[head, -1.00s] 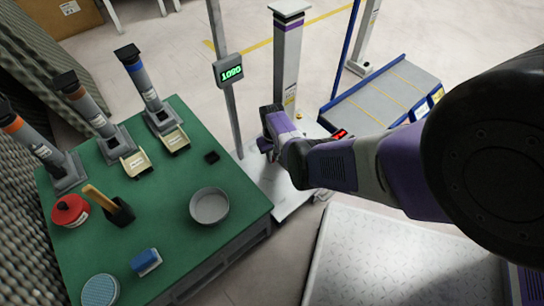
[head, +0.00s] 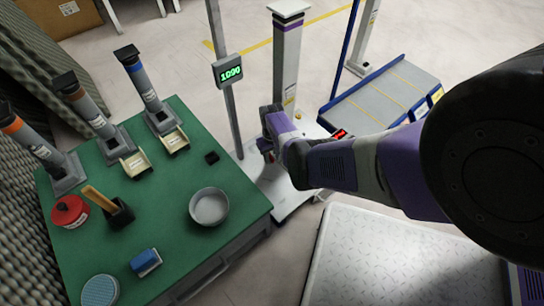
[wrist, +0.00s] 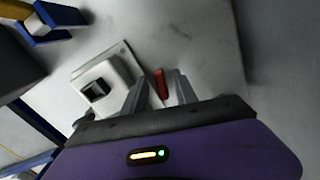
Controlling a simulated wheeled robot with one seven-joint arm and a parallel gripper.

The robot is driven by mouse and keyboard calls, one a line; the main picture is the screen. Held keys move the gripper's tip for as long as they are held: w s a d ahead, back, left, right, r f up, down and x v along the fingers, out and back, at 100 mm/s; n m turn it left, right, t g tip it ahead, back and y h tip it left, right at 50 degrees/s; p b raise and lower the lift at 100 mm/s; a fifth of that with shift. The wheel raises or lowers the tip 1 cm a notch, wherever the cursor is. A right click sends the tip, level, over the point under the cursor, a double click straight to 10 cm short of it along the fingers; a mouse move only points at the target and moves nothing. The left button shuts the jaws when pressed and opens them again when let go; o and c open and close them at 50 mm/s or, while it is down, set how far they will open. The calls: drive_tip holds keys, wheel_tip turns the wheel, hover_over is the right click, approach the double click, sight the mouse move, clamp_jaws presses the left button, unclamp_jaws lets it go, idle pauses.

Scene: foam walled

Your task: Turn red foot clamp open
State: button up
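The red foot clamp (wrist: 160,83) shows in the wrist view as a short red lever on a pale surface, beside a light grey block with a dark square opening. My gripper (wrist: 161,78) is open, with its two grey fingers spread on either side of the red lever. The lever looks closer to the right finger. I cannot tell whether either finger touches it. In the head view my gripper (head: 268,150) is low beside the grey post, and the clamp cannot be made out there.
A green table (head: 165,235) stands at the left with a grey bowl (head: 209,207), a red tin (head: 69,211) and scoops. A green-lit display (head: 229,73) on a pole and a grey post (head: 287,60) stand near my arm. A ramp (head: 385,95) lies to the right.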

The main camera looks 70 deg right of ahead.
sight(272, 159)
wheel_tip(272, 159, up, 8)
drive_tip(key=p, duration=0.5)
drive_tip(key=shift+f, duration=0.15)
